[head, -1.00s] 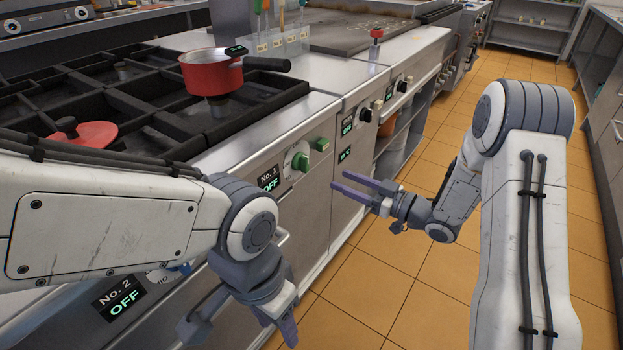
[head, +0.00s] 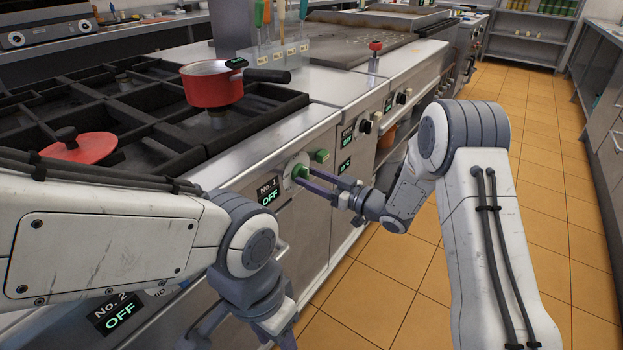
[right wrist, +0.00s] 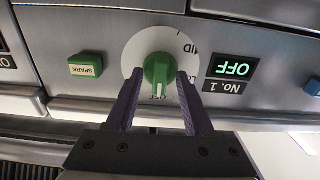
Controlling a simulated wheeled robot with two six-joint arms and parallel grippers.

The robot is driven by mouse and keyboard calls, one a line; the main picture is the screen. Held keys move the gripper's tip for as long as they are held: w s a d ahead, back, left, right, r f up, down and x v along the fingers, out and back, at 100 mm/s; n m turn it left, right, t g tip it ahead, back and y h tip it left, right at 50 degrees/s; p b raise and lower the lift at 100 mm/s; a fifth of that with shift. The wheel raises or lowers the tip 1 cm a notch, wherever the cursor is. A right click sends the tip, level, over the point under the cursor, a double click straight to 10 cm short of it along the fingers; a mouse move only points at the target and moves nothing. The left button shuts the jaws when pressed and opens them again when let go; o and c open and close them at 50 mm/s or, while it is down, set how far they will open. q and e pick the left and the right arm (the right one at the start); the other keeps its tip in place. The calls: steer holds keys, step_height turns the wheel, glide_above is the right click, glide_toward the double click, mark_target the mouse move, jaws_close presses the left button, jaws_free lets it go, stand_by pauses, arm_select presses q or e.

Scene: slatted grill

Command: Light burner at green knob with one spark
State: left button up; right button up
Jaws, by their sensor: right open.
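The green knob (right wrist: 157,72) sits on a white dial on the stove front, and its pointer is at the OFF mark in the right wrist view. The No. 1 display (right wrist: 230,68) beside it reads OFF. The green SPARK button (right wrist: 87,66) is close to the dial; it also shows in the head view (head: 319,156). My right gripper (right wrist: 158,82) is open, with its purple fingers on either side of the knob; contact is not clear. It also shows in the head view (head: 302,178). My left gripper (head: 285,335) hangs low in front of the stove, its fingertips partly cut off.
A red saucepan (head: 213,88) stands on the back burner grate, and a red lid (head: 77,147) lies on the grate at left. A No. 2 display (head: 115,312) reads OFF. The tiled floor (head: 420,285) at right is clear.

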jaws_close()
steer(key=n+b, duration=0.4)
steer(key=shift+f+n, duration=0.15)
steer(key=shift+n, duration=0.15)
steer(key=shift+d+n+b, duration=0.1)
steer(key=shift+n+b, duration=1.2)
steer(key=shift+n, duration=0.3)
jaws_free()
